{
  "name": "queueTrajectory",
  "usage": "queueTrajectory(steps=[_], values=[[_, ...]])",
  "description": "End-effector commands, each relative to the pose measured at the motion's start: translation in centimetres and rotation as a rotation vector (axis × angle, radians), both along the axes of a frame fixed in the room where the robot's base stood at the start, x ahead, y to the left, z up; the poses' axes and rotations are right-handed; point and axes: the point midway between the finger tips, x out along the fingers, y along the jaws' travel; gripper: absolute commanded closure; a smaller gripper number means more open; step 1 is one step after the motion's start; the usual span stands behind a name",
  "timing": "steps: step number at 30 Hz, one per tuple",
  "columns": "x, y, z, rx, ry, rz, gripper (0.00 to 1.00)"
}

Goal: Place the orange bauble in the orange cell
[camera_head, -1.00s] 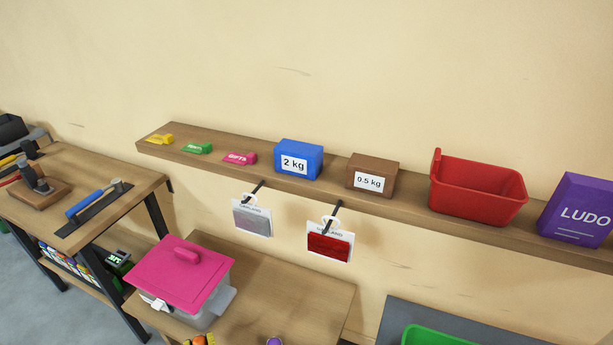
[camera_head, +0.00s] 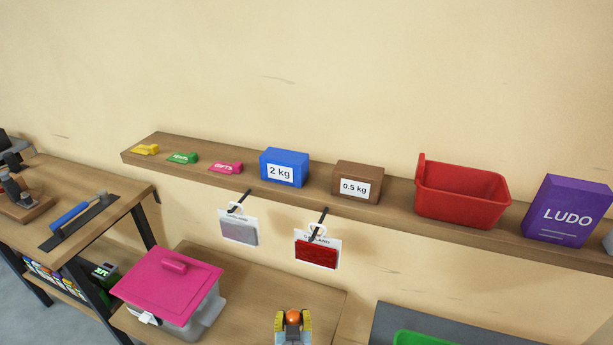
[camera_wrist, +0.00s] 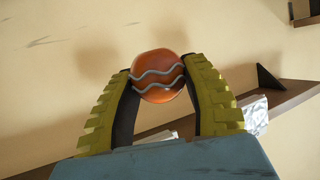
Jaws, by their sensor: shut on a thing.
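My gripper (camera_head: 292,324) shows at the bottom of the head view, with yellow ribbed fingers. It is shut on the orange bauble (camera_head: 293,316) and holds it up in front of the lower wooden table. In the wrist view the bauble (camera_wrist: 157,76) is a glossy orange ball with wavy grey lines, between the tips of both fingers. No orange cell can be made out in these views.
A wall shelf (camera_head: 220,182) carries a blue 2 kg block (camera_head: 284,167), a brown 0.5 kg block (camera_head: 357,182), a red bin (camera_head: 461,194) and a purple LUDO box (camera_head: 566,211). Two garland packs (camera_head: 317,252) hang below. A pink-lidded box (camera_head: 170,284) stands on the table (camera_head: 255,290).

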Motion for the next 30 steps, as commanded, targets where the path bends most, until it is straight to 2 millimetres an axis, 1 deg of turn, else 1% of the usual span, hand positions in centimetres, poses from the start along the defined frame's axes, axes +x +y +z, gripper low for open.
queueTrajectory(steps=[1,6,7,14,17,30], values=[[-0.3,-1.0,0.5,-0.001,-0.003,-0.015,0.78],[-1.4,-3.9,2.1,-0.001,-0.002,-0.055,0.78],[-1.5,-3.6,2.8,0.0,0.0,-0.049,0.78],[-2.2,-3.3,5.2,0.002,0.001,-0.045,0.78],[-2.6,-3.3,6.6,0.002,0.001,-0.044,0.78],[-4.7,-3.1,14.0,0.005,-0.003,-0.043,0.78]])
